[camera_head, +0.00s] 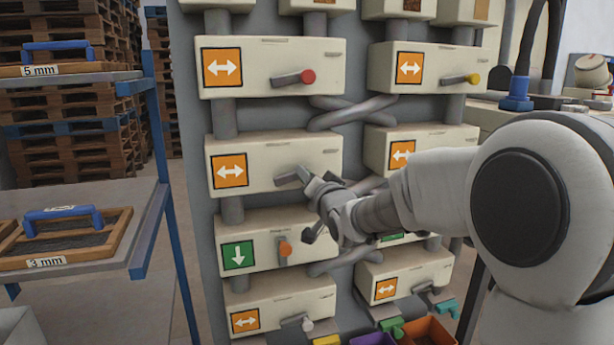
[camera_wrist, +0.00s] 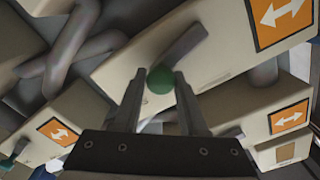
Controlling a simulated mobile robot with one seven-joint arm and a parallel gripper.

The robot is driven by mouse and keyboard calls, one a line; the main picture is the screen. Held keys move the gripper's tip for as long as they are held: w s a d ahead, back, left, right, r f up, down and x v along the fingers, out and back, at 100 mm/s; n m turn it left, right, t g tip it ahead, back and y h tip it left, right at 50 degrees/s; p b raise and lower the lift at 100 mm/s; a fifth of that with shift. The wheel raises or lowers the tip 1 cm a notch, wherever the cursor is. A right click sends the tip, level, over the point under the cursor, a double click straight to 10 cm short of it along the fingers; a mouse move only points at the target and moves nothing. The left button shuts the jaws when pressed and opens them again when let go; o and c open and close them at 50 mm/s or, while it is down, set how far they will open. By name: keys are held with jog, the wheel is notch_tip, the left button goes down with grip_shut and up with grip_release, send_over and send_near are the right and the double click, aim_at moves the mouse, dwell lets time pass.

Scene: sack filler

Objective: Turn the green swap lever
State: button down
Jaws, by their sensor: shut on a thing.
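The green swap lever's round green knob (camera_wrist: 160,80) sits between my two fingers in the wrist view, with its grey lever arm (camera_wrist: 183,46) running up and right from it. My gripper (camera_wrist: 160,92) is shut on the knob. In the head view my gripper (camera_head: 314,186) is at the second box down of the left column, at the end of the grey lever (camera_head: 289,178); the knob itself is hidden there by my gripper. That box (camera_head: 226,152) carries an orange sign (camera_head: 229,170) with a double-headed arrow.
Above is a red-knobbed lever (camera_head: 308,76), below an orange-knobbed lever (camera_head: 285,249) beside a green down-arrow sign (camera_head: 239,255). A yellow-knobbed lever (camera_head: 473,79) is at the right. Crossing grey pipes (camera_head: 352,112) link the columns. A blue-framed rack (camera_head: 163,130) stands at the left.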

jog(key=shift+d+f+m, duration=0.1)
jog(key=shift+f+m, duration=0.4)
jog(key=shift+f, duration=0.15)
jog(key=c, duration=0.5)
grip_release()
jog(key=shift+r, duration=0.1)
jog(key=shift+r, duration=0.1)
jog(key=shift+s+r, duration=0.1)
jog(key=shift+s, duration=0.1)
jog(key=p+v, duration=0.2)
jog(key=v, duration=1.5)
